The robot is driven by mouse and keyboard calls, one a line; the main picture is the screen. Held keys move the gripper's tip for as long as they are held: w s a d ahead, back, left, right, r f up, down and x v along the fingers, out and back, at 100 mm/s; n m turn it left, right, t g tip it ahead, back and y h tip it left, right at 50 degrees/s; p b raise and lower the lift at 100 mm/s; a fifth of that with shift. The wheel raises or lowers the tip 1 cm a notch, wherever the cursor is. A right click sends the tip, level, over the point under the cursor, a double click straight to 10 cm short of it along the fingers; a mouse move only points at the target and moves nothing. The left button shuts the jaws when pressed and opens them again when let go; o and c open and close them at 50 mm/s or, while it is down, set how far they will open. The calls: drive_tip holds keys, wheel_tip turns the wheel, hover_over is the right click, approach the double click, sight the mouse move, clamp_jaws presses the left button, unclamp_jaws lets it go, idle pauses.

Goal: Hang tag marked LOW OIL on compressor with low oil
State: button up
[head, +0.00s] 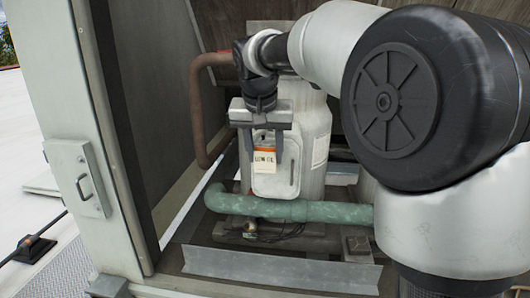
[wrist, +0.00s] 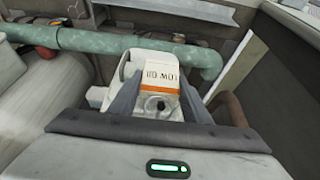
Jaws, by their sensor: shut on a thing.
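My gripper (head: 264,137) is in front of a pale upright compressor (head: 315,135) and points down. It is shut on the LOW OIL tag (head: 264,160), a cream card with an orange band at its top. The tag hangs in front of the compressor's light grey box (head: 290,165); I cannot tell whether it touches the box. A dark round spot shows at the tag's banded end. My arm hides much of the right side.
A green pipe (head: 300,211) runs across below the box. A brown pipe (head: 196,110) bends down at the left. An open cabinet door (head: 77,175) stands at the left. A metal ledge (head: 280,269) crosses the front.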

drive_tip(key=o, duration=1.1)
drive_tip(key=p+v, duration=0.1)
drive_tip(key=v, duration=1.6)
drive_tip(key=shift+r, duration=0.25)
drive_tip(key=shift+s, duration=0.1)
drive_tip(key=s+d+f, duration=0.4)
drive_tip(key=s+f, duration=0.3)
drive_tip(key=s+d+f+n, duration=0.1)
drive_tip(key=s+d+f, duration=0.3)
drive_tip(key=s+f, duration=0.3)
drive_tip(key=s+d+f+n+t, duration=0.1)
drive_tip(key=s+d+f, duration=0.3)
drive_tip(key=s+f, duration=0.3)
drive_tip(key=shift+s+d+f+y, duration=0.15)
drive_tip(key=shift+s+y, duration=0.25)
drive_tip(key=shift+s, duration=0.8)
